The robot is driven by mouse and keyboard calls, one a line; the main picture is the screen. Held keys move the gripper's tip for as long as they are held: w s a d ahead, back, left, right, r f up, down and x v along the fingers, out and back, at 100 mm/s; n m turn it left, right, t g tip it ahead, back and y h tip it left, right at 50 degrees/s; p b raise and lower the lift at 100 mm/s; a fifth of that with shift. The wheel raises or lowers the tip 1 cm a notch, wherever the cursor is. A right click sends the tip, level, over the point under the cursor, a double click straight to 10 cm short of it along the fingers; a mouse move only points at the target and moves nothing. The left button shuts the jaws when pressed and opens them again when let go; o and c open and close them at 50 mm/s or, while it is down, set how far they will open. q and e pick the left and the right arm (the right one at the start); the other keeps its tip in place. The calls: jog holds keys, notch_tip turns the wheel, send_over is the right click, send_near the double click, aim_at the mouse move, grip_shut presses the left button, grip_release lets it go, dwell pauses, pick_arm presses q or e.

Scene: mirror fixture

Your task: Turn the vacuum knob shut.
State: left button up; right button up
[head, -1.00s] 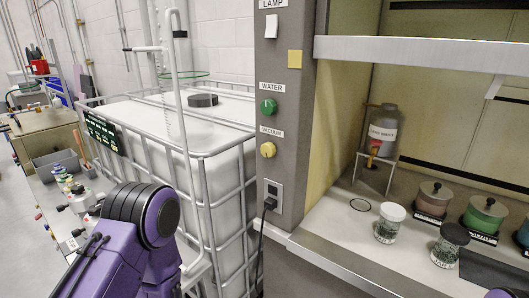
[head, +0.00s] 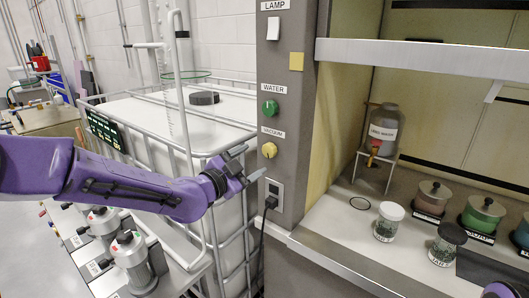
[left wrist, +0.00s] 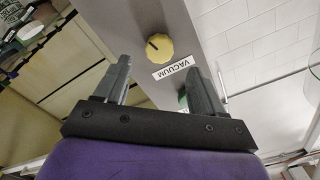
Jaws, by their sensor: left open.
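The yellow vacuum knob (head: 269,150) is on the grey post, under the VACUUM label (head: 272,132). In the left wrist view the knob (left wrist: 159,48) shows a dark pointer mark on its face, and the upside-down label (left wrist: 173,68) is beside it. My left gripper (head: 252,163) is open and empty, just left of the knob and slightly below it in the head view. In the left wrist view the knob appears beyond the gap between the two fingers (left wrist: 160,80), apart from both. My right gripper is not seen; a purple piece of my body shows at the bottom right.
A green water knob (head: 269,109) is above the vacuum knob, and a socket with a black plug (head: 272,199) is below. A white caged tank (head: 170,125) stands behind my left arm. Jars (head: 386,222) stand in the hood at right.

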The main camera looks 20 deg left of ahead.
aim_at(267, 151)
pick_arm(q)
jog(key=p+x, duration=0.1)
jog(key=x, duration=0.5)
jog(key=shift+w+d+p, duration=0.1)
jog(key=shift+w+p, duration=0.2)
jog(key=shift+p, duration=0.1)
jog(key=c, duration=1.1)
jog(key=shift+o, duration=0.2)
